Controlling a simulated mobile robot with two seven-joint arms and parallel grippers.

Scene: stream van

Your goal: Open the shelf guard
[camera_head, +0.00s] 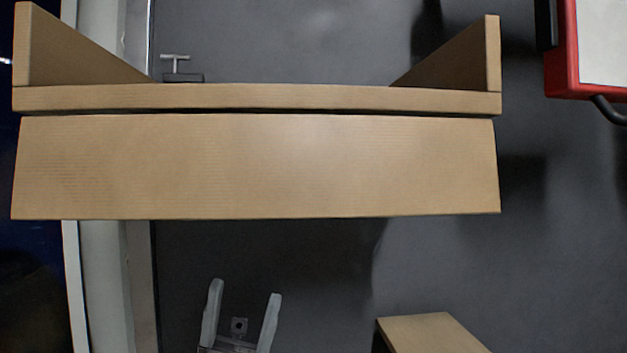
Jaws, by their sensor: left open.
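The wooden shelf spans the upper left and middle of the head view, with a side panel at its left end (65,52) and one at its right end (462,58). The shelf guard (255,168) is a wide wooden board along the shelf's front, below a thin wooden edge (255,98). A narrow dark gap runs between the two. My left gripper (243,288) is at the bottom, below the guard and apart from it. Its two grey fingers point up and are spread, with nothing between them. My right gripper is not in view.
A small metal T-shaped handle (175,60) shows behind the shelf at the left. A red-framed case (570,70) is at the upper right. A wooden block or box top (430,333) is at the bottom right. A pale vertical post (105,280) stands left.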

